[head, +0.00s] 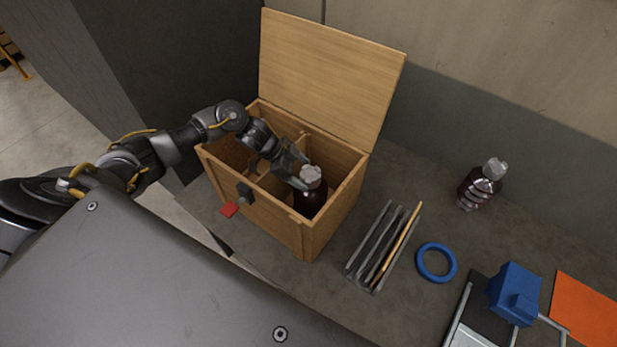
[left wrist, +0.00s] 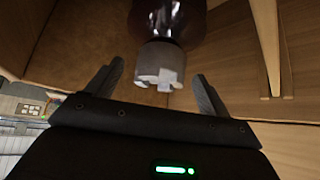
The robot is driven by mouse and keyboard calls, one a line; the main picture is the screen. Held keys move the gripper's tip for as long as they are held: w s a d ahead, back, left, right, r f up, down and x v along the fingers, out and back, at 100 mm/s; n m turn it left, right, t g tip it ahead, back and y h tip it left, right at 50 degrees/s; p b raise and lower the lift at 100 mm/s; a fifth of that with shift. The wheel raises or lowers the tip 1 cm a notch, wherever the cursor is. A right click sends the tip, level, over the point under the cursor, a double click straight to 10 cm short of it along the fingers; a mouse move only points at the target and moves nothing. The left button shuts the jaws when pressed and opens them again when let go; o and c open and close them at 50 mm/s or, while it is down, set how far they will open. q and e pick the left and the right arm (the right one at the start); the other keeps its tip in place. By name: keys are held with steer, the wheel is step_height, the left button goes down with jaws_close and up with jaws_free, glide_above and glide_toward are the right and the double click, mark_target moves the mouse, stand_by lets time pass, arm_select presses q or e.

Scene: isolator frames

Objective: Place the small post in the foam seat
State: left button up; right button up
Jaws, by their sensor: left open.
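A dark red bottle with a pale grey notched cap (head: 312,194) stands in the right part of an open wooden box (head: 331,216). My left gripper (head: 302,171) reaches down into the box and is open beside the cap. In the left wrist view, the cap (left wrist: 158,64) shows between and just beyond the two spread fingers of the gripper (left wrist: 157,78), and nothing is gripped. I cannot pick out a small post or a foam seat in these views. My right gripper is not in view.
The box's raised lid (head: 332,75) stands behind it. To the right are a slotted rack (head: 378,246), a blue ring (head: 421,264), a second dark bottle (head: 478,187), a blue block (head: 515,290) and an orange sheet (head: 587,309). The counter between rack and second bottle is clear.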

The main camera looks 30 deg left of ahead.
arm_select(q)
steer(key=b+v, duration=0.1)
steer(key=v, duration=0.6)
steer(key=shift+a+r, duration=0.25)
steer(key=shift+r, duration=0.05)
steer(key=shift+s+d, duration=0.1)
